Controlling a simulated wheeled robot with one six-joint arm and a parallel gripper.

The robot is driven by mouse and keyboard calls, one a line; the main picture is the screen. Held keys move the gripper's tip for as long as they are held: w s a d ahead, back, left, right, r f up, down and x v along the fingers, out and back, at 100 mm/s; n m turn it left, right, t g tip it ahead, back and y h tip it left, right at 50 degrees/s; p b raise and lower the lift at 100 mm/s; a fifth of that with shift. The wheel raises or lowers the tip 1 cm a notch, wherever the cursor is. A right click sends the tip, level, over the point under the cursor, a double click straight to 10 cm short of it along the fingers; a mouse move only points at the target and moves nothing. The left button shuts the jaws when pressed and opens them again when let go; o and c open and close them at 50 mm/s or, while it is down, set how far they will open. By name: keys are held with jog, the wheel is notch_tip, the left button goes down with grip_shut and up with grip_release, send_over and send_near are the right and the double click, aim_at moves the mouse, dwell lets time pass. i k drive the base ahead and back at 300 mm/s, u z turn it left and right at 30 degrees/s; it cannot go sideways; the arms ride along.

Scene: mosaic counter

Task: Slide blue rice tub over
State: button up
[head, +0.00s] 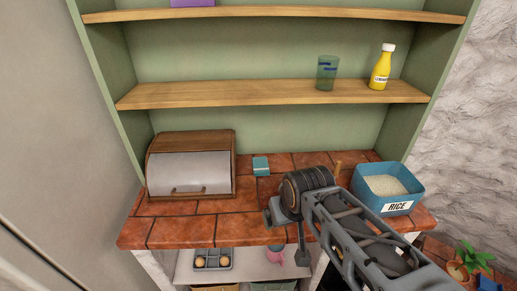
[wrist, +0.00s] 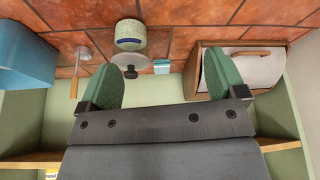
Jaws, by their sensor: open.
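The blue rice tub (head: 386,198) is an open square tub with a white RICE label, filled with pale grains. It stands upright at the right end of the tiled counter (head: 190,232). In the wrist view it shows as a blue block (wrist: 24,62) at the left edge, only partly in frame. My gripper (wrist: 160,75) has two green fingers held wide apart with nothing between them. It is apart from the tub, which lies to the left of the fingers in that view. In the head view my arm crosses in front of the counter, and I cannot make out the fingers.
A bread box (head: 190,165) stands at the counter's left. A small teal block (head: 261,166) lies near the middle back. A round pale canister (wrist: 130,38) and a wooden-handled tool (wrist: 74,86) show in the wrist view. A shelf (head: 250,95) holds a tumbler and a yellow bottle.

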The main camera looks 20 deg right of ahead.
aim_at(389, 189)
jog(key=z, duration=2.75)
jog(key=k, duration=0.85)
jog(key=u, duration=0.95)
jog(key=i, duration=0.45)
